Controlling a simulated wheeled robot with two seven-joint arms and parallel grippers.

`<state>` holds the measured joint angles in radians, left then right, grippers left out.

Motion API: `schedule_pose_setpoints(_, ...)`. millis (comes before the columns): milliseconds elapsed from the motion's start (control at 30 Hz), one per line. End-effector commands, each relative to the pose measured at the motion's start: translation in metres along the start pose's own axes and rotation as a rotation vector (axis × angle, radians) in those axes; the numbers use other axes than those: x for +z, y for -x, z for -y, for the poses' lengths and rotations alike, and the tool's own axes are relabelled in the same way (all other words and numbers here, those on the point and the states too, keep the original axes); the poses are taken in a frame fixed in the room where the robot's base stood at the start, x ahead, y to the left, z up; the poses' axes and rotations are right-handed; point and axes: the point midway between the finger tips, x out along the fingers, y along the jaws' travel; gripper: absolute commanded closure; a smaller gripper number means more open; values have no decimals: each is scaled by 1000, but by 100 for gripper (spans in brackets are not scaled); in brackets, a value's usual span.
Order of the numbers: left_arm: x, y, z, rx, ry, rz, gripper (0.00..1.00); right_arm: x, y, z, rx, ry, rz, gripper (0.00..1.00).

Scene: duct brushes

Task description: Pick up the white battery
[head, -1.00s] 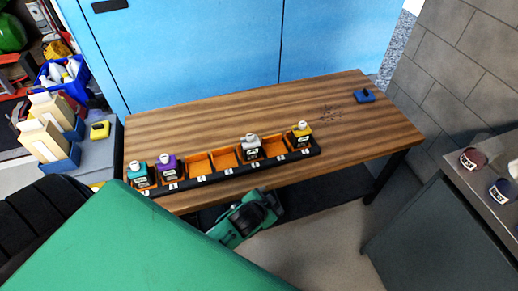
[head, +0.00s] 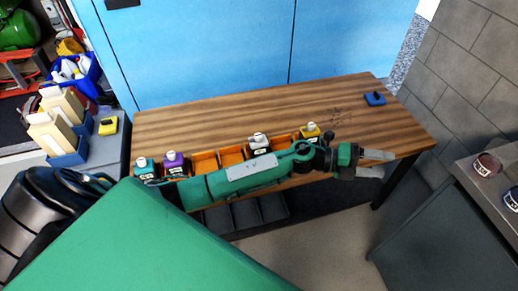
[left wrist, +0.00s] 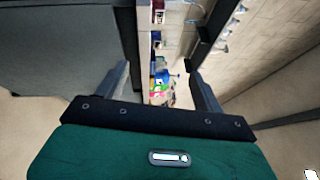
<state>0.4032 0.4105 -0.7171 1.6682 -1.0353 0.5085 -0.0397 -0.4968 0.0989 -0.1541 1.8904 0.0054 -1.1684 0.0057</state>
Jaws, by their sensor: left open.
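The white battery (head: 259,141) stands in a compartment of the long holder (head: 154,183) on the wooden table. Only its upper part shows above my left arm. My left gripper (head: 376,163) is to the right of it, well apart, over the table's right front edge. Its jaws are open and empty, pointing right. In the left wrist view, the open fingers (left wrist: 162,82) frame distant shelving, and the white battery does not show. My right gripper is not in view.
A teal battery (head: 143,166), a purple battery (head: 174,161) and a yellow battery (head: 311,133) share the holder. Two orange compartments between purple and white look empty. A blue piece (head: 375,98) lies at the back right. A grey cabinet (head: 440,215) stands at right.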

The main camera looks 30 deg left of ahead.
Motion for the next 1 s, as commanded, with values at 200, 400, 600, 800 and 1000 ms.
schedule_pose_setpoints(200, -13, 17, -32, 271, -324, -456, 31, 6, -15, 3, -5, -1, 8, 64)
schedule_pose_setpoints(400, 18, 85, -68, 640, -514, -824, 31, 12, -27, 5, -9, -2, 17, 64)
schedule_pose_setpoints(600, 87, 187, -65, 1095, -560, -1104, 31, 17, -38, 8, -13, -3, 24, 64)
schedule_pose_setpoints(800, 140, 268, -26, 1459, -480, -1240, 31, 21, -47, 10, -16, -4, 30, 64)
schedule_pose_setpoints(1000, 156, 298, -8, 1590, -423, -1275, 31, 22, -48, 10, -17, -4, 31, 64)
